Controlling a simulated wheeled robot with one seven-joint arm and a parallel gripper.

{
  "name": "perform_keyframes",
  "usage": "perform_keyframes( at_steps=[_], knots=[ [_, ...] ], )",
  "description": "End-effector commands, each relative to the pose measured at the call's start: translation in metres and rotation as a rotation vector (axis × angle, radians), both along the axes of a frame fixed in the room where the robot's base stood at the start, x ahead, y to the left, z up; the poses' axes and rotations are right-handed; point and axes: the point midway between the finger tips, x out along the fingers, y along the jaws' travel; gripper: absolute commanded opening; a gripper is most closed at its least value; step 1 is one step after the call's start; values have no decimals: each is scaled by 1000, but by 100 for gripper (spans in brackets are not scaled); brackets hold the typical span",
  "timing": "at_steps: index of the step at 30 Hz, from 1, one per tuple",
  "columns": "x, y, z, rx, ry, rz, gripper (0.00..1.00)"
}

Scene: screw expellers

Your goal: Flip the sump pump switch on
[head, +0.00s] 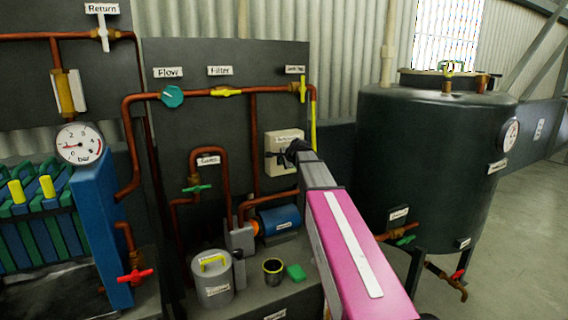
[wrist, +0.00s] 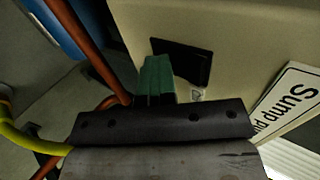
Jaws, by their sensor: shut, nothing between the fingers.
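The beige switch box (head: 284,137) is fixed to the dark panel in the middle of the head view. In the wrist view the box (wrist: 225,40) fills the upper right. A black switch part (wrist: 184,63) shows on its face, and a white label reading "Sump pu…" (wrist: 290,103) lies beside it. My gripper (head: 290,154) is shut and empty, at the front of the box. In the wrist view its greenish fingertips (wrist: 157,76) are close to the switch's left edge. I cannot tell whether they touch. The fingertips partly hide the switch, and its position is unclear.
Copper pipes (head: 255,145) run around the box, with a yellow-handled valve (head: 303,88) just above right. A blue motor (head: 279,219), a grey can (head: 213,280) and a black cup (head: 272,268) stand below. A large dark tank (head: 430,150) stands to the right.

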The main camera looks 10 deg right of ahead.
Motion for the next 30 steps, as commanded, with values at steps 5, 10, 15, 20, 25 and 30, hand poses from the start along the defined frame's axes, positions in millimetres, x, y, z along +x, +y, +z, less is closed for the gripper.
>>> perform_keyframes(
  at_steps=[5, 10, 15, 20, 25, 30],
  knots=[
    [1, 0, 8, 1, -3, 0, 0],
    [1, 0, 15, 2, -5, -1, 0],
    [1, 0, 16, 2, -5, -1, 0],
    [1, 0, 16, 2, -5, -1, 0],
    [-7, -2, 17, 1, -4, -1, 0],
    [-31, -10, 19, 0, -3, 0, 0]
  ],
)
